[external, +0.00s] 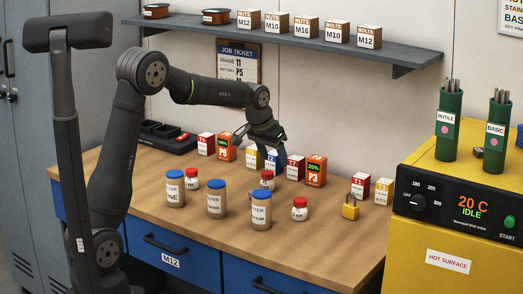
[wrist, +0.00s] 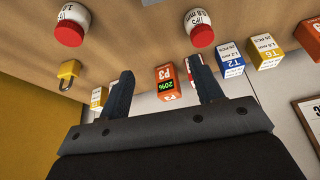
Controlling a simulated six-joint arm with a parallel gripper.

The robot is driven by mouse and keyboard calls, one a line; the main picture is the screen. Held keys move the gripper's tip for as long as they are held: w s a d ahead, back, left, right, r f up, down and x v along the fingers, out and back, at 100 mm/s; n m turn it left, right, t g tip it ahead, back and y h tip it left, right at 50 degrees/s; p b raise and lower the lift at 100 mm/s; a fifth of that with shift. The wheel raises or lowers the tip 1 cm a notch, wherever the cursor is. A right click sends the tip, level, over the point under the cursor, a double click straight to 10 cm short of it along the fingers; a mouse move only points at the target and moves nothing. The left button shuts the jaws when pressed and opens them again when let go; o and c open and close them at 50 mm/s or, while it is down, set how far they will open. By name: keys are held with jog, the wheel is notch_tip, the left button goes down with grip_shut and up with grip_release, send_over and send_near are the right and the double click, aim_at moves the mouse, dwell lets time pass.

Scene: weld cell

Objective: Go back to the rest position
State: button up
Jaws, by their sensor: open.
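My gripper (external: 262,140) is raised over the back of the wooden workbench (external: 225,238), above the row of small boxes. Its two fingers (wrist: 160,75) are spread in the wrist view with nothing held between them. An orange P3 battery (external: 316,172) stands on the bench to the right of the gripper. It also shows beyond the gap between the fingers in the wrist view (wrist: 166,84). A second orange battery (external: 223,149) stands to the left. A red-and-white box is partly hidden behind the right finger in the wrist view.
Blue-lidded jars (external: 216,200) and red-lidded bottles (external: 300,209) stand in front, with a yellow padlock (external: 350,208) at right. A dark charger (external: 165,137) lies at left. A shelf (external: 290,40) with boxes hangs above. A yellow oven (external: 455,215) marked hot stands right.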

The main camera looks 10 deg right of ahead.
jog(key=w+a+f, duration=0.2)
jog(key=w+a, duration=0.1)
jog(key=w, duration=0.1)
jog(key=w+a+f, duration=0.2)
jog(key=w+a, duration=0.1)
jog(key=w, duration=0.1)
jog(key=w+a+f, duration=0.3)
jog(key=w, duration=0.2)
jog(key=shift+a, duration=0.1)
jog(key=f, duration=0.3)
jog(key=shift+w+a+f, duration=0.1)
jog(key=shift+w+f, duration=0.05)
jog(key=shift+w, duration=0.05)
jog(key=shift+f, duration=0.45)
